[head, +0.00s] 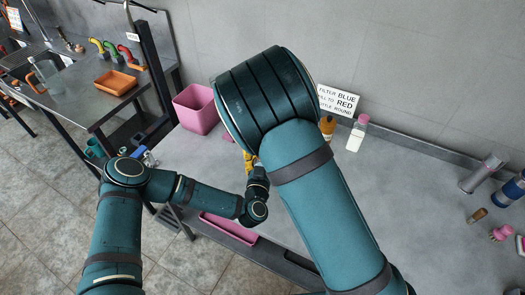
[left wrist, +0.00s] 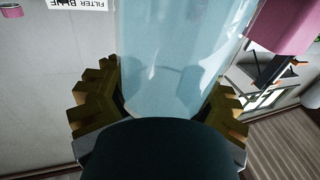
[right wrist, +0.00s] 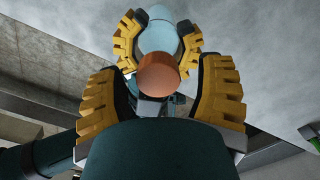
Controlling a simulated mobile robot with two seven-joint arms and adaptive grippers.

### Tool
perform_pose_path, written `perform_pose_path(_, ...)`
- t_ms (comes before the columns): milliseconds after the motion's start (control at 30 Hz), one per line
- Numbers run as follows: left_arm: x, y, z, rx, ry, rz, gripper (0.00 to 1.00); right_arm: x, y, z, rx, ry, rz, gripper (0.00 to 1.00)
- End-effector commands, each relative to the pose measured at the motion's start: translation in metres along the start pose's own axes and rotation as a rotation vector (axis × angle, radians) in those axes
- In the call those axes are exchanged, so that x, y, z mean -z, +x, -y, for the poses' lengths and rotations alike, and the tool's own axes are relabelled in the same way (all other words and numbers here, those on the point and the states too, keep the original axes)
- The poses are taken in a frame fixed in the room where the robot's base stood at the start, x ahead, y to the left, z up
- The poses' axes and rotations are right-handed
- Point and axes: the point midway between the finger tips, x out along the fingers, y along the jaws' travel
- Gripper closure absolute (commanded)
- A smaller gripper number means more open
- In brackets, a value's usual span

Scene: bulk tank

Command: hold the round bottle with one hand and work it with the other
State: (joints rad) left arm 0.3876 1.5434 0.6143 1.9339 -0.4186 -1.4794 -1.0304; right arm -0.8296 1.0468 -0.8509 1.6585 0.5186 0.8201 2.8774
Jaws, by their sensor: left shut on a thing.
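A translucent light-blue bottle (left wrist: 175,55) is between the fingers of my left gripper (left wrist: 158,103), which is shut on it. In the right wrist view the bottle (right wrist: 158,38) shows end-on, with a copper-orange cap (right wrist: 159,76) toward my right gripper. The left gripper's yellow fingers stand around the bottle behind the cap. My right gripper (right wrist: 160,88) is open, its fingers on either side of the cap with visible gaps. In the head view my right arm hides the bottle and most of both grippers; only a little yellow finger shows.
A pink bin (head: 194,110) stands left on the grey counter. An amber bottle (head: 328,126) and a pink-capped clear bottle (head: 356,135) stand by the wall sign (head: 338,101). A grey cylinder (head: 483,173) and small items are far right. The counter's middle right is clear.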

Motion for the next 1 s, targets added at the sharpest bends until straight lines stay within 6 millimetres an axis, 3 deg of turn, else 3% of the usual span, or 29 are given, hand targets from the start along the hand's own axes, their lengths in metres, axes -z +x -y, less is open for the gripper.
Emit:
perform_pose_path(333, 0.000, 0.000, 0.000, 0.000, 0.001, -0.001, 1.00, -0.001, -0.006, -0.001, -0.001, -0.001, 0.002, 0.33)
perform_pose_path(700, 0.000, 0.000, 0.000, 0.000, 0.001, 0.000, 1.00, -0.001, -0.046, -0.001, -0.001, 0.000, 0.003, 0.33)
perform_pose_path(933, 0.000, 0.000, 0.000, -0.001, 0.001, -0.001, 1.00, 0.000, -0.046, -0.001, -0.001, 0.000, 0.002, 0.31)
perform_pose_path(967, 0.000, 0.000, 0.000, -0.001, 0.001, -0.001, 1.00, 0.000, -0.046, -0.001, -0.001, -0.001, 0.001, 0.42)
perform_pose_path(1000, 0.000, 0.000, 0.000, -0.001, 0.001, -0.001, 1.00, 0.000, -0.045, -0.001, -0.001, -0.005, 0.001, 0.46)
